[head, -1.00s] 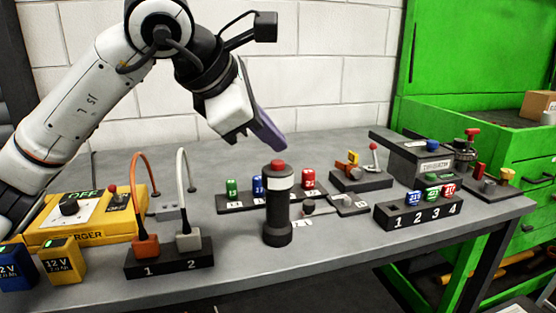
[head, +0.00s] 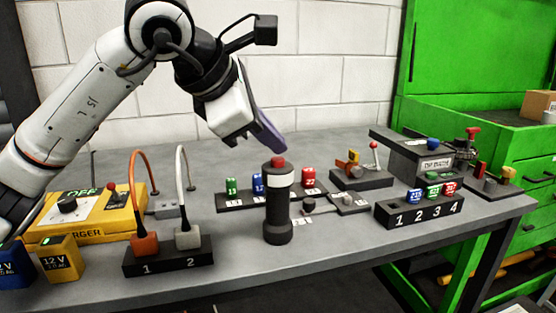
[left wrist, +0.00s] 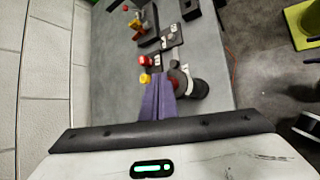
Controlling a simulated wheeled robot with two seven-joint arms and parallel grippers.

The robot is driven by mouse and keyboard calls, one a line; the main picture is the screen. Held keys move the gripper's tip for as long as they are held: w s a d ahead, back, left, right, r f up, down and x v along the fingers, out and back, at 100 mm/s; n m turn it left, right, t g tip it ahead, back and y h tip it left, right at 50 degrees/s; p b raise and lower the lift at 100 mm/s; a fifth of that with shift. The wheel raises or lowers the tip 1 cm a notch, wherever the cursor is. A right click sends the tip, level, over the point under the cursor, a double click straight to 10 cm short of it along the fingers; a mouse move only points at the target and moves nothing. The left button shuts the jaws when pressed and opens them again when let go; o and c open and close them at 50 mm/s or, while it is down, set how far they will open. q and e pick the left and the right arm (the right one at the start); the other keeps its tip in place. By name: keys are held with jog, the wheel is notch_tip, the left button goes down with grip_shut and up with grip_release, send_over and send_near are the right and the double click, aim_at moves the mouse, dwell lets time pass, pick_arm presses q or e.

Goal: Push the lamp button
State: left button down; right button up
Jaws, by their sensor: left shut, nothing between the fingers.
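The lamp (head: 278,213) is a black cylinder with a white band, upright on the grey bench. Its red button (head: 278,162) is on top. My left gripper (head: 281,148) is shut and empty. Its purple fingers point down and right, with the tips just above the button in the head view; I cannot tell whether they touch it. In the left wrist view the lamp (left wrist: 193,88) is just right of the fingers (left wrist: 158,84), which partly hide its top. My right gripper is not in view.
A black two-socket block (head: 168,262) with cables and a yellow charger (head: 95,225) are left of the lamp. A rack of coloured cans (head: 235,203) is behind it. A numbered rack (head: 420,214) stands to the right. The bench front (head: 330,240) is clear.

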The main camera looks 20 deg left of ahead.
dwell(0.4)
pick_arm(q)
jog(key=shift+f+b, duration=0.4)
jog(key=shift+f, duration=0.05)
jog(key=shift+r, duration=0.25)
jog(key=shift+r+p, duration=0.65)
jog(key=shift+p, duration=0.1)
